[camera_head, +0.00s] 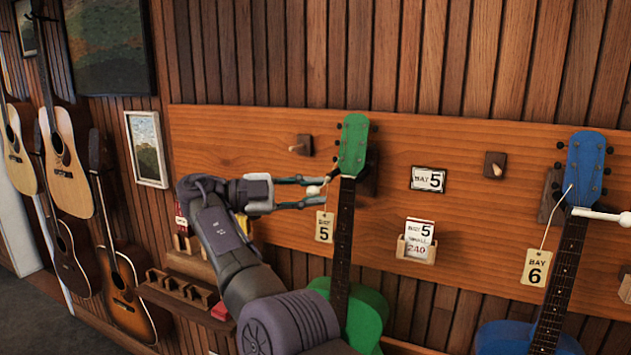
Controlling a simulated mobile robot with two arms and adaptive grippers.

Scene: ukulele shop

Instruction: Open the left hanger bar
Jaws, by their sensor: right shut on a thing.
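A green ukulele (353,148) hangs upright by its head from a holder on the orange-brown wall board. The left hanger bar (313,190) shows as a small white knob just left of the green neck; the rest of it is mostly hidden by the fingers and neck. A "BAY 5" tag (325,227) hangs just below the fingers. My left gripper is not in view.
A blue ukulele (586,160) hangs at the right, with a white bar (598,215) by its neck and a "BAY 6" tag (537,267). A card holder (416,248) and wooden pegs (494,165) sit on the board. Several guitars (69,160) hang at the left.

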